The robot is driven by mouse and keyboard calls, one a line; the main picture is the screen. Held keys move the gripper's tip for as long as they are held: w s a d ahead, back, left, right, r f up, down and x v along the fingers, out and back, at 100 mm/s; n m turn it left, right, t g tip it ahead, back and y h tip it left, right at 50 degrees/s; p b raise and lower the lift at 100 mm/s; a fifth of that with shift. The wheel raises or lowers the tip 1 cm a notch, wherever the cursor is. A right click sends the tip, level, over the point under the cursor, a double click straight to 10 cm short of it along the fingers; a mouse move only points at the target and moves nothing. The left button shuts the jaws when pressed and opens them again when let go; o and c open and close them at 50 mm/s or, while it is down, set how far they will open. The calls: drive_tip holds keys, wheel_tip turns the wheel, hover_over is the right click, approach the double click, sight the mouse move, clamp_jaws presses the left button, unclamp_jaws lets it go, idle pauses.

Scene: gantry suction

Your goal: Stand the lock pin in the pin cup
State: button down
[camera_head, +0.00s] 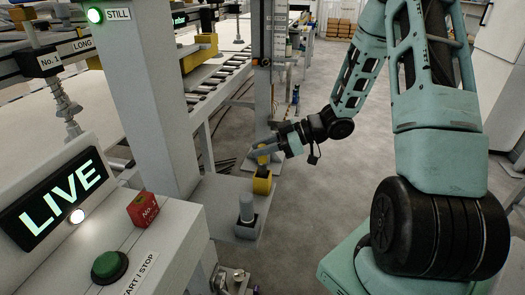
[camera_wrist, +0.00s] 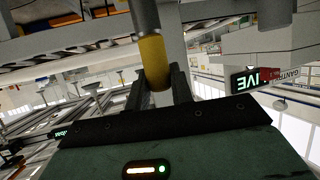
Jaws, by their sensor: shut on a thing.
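The pin looks close to upright. A yellow block-like cup (camera_head: 262,186), likely the pin cup, stands on a pale ledge directly below my gripper. The pin's lower end is at the cup's top; I cannot tell whether it is inside.
A grey cylinder (camera_head: 246,207) stands in a dark base on the ledge, in front of the cup. A console with a LIVE sign (camera_head: 60,198), red block (camera_head: 143,210) and green button (camera_head: 110,266) is at left. A grey post (camera_head: 150,90) rises behind. Floor at right is open.

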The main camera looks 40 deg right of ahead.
drive_tip(key=shift+f, duration=0.4)
drive_tip(key=c, duration=1.2)
unclamp_jaws()
drive_tip(key=shift+c, duration=0.2)
drive_tip(key=v, duration=1.2)
drive_tip(key=shift+w, duration=0.1)
